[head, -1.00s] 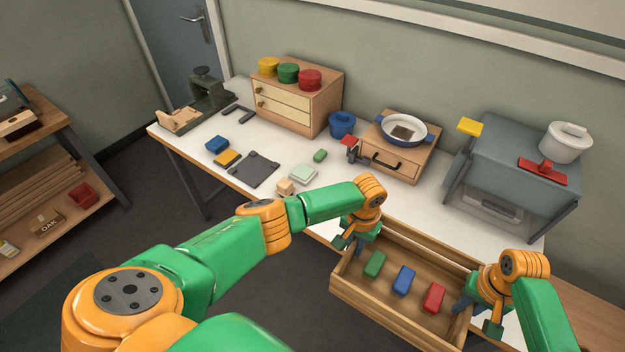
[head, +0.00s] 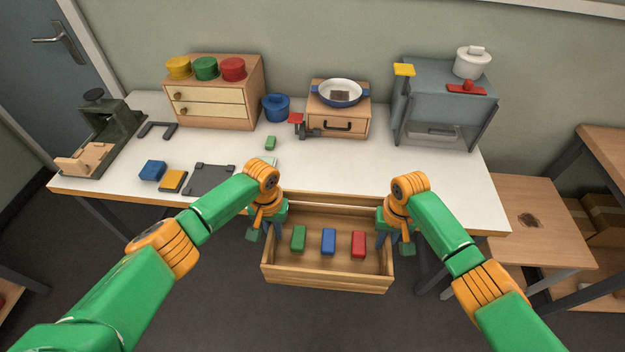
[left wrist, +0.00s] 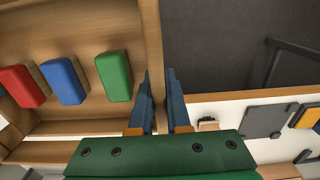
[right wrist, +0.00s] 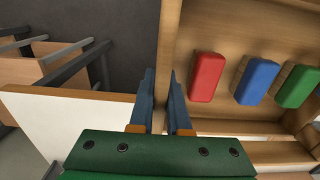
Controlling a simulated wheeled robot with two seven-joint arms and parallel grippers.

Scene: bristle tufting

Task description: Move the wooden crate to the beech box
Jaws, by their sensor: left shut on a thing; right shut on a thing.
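The wooden crate (head: 328,279) is an open, light-brown box holding a green block (head: 298,240), a blue block (head: 328,242) and a red block (head: 358,244). It hangs level in front of the table's front edge, over the floor. My left gripper (head: 267,228) is shut on its left end wall, which shows between the fingers in the left wrist view (left wrist: 158,100). My right gripper (head: 393,232) is shut on its right end wall, as the right wrist view (right wrist: 165,100) shows. I cannot tell which wooden box is the beech box; a one-drawer box (head: 355,126) and a two-drawer chest (head: 250,95) stand on the table.
The white table (head: 400,165) carries a pan (head: 340,92), a blue pot (head: 276,107), a grey cabinet (head: 440,105), a dark mat (head: 210,180) and small blocks. A lower wooden bench (head: 540,215) stands right. The table's front right is clear.

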